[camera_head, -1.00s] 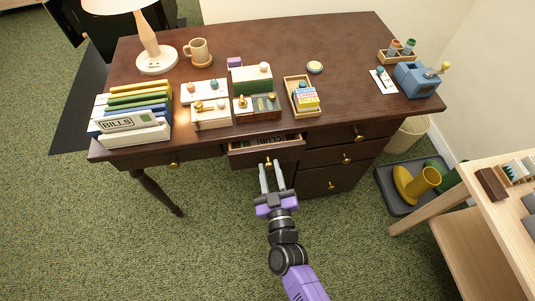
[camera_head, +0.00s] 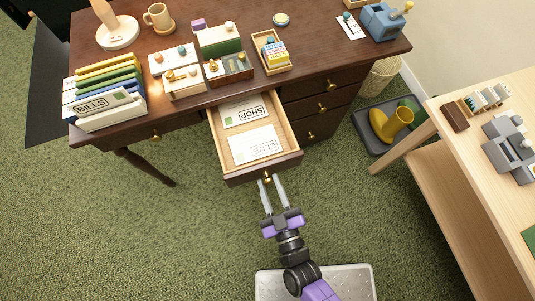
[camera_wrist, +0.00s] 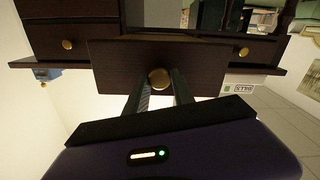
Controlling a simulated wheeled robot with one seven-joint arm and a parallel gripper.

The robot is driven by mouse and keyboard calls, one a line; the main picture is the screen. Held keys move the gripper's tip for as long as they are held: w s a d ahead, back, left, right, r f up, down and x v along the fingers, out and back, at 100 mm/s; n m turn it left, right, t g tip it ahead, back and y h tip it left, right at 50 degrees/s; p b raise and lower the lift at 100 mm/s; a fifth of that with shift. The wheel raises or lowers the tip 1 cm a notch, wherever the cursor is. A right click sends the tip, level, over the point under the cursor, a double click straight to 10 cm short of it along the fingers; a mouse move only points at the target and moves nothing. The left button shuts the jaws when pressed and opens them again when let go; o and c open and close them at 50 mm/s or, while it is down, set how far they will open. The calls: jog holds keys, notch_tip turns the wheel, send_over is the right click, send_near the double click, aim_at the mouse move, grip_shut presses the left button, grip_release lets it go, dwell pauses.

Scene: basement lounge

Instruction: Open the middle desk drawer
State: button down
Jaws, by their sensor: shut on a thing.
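The middle desk drawer (camera_head: 290,159) is pulled well out of the dark wooden desk (camera_head: 195,98). Inside it lie an envelope marked SHOP (camera_head: 244,112) and one marked CLUB (camera_head: 256,146). Its front carries a round brass knob (camera_head: 267,178), which also shows in the wrist view (camera_wrist: 159,79). My gripper (camera_head: 271,184) is in front of the drawer, with its two fingers on either side of the knob, shut on it. The wrist view shows the fingers (camera_wrist: 160,90) reaching up to the knob against the dark drawer front (camera_wrist: 110,66).
Right of the open drawer are several shut drawers (camera_head: 318,107). A left drawer with a knob (camera_head: 156,136) is shut. Books and a BILLS box (camera_head: 104,108) stand on the desk. A grey tray with yellow boots (camera_head: 391,122) and a light wooden table (camera_head: 460,150) stand right. Green carpet is clear at left.

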jog(key=shift+s+f, duration=0.1)
jog(key=c, duration=1.1)
grip_release()
jog(key=shift+o, duration=0.2)
jog(key=v, duration=0.7)
jog(key=shift+s+b, duration=0.3)
jog(key=shift+s, duration=0.1)
jog(key=shift+o, duration=0.5)
jog(key=shift+d, duration=0.15)
